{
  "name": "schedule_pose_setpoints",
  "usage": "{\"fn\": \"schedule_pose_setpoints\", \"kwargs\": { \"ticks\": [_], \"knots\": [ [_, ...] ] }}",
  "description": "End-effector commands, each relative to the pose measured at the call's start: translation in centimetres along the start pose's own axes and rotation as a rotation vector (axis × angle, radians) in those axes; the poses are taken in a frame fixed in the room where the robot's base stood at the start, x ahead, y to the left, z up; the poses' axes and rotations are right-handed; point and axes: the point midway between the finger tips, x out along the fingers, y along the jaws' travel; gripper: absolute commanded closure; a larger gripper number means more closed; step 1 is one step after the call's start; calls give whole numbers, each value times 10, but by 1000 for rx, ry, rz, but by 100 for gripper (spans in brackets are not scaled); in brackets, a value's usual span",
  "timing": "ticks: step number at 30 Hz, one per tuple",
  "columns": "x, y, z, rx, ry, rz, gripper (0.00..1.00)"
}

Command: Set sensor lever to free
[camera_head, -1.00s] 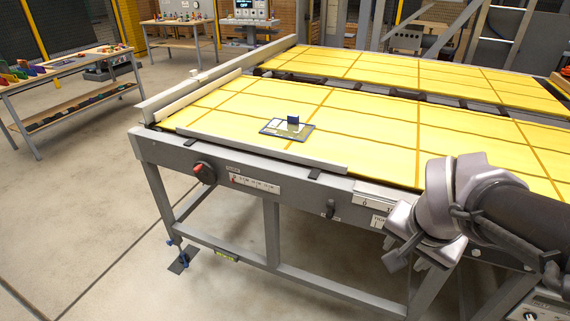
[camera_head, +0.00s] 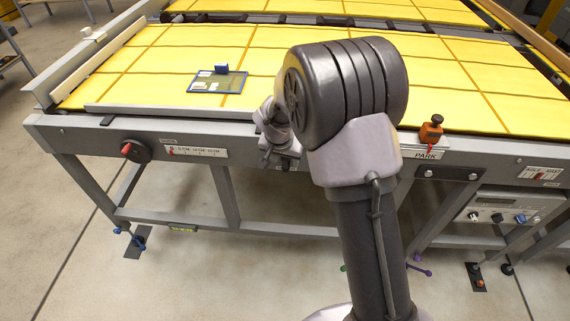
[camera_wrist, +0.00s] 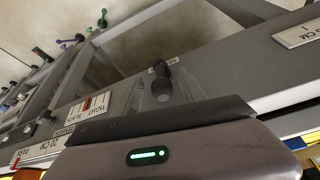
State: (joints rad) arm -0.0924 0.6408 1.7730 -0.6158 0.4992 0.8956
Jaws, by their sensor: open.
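A small black lever (camera_wrist: 163,82) stands out from the grey front rail in the wrist view. It seems to be the sensor lever, but its label is only partly legible, so I cannot tell whether it is set to free. In the head view my gripper (camera_head: 279,156) is in front of the rail, left of the PARK label, and hides the lever there. My gripper is open, with nothing seen in it. The wrist view shows its housing below the lever, with a gap I cannot judge.
An orange-based knob (camera_head: 431,128) stands above PARK. A control box (camera_head: 505,213) hangs at right. A framed panel (camera_head: 218,82) lies on the yellow tabletop (camera_head: 130,72). A TIGHT/SLACK plate (camera_wrist: 92,105) is beside the lever.

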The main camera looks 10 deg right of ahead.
Motion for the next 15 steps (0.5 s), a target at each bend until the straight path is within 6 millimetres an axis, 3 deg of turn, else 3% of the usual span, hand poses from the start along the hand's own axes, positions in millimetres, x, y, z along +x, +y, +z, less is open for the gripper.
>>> {"fn": "schedule_pose_setpoints", "kwargs": {
  "ticks": [5,14,15],
  "knots": [
    [18,0,0,0,0,0,52],
    [20,0,0,0,1,0,52],
    [20,0,0,0,1,0,58]
  ]
}}
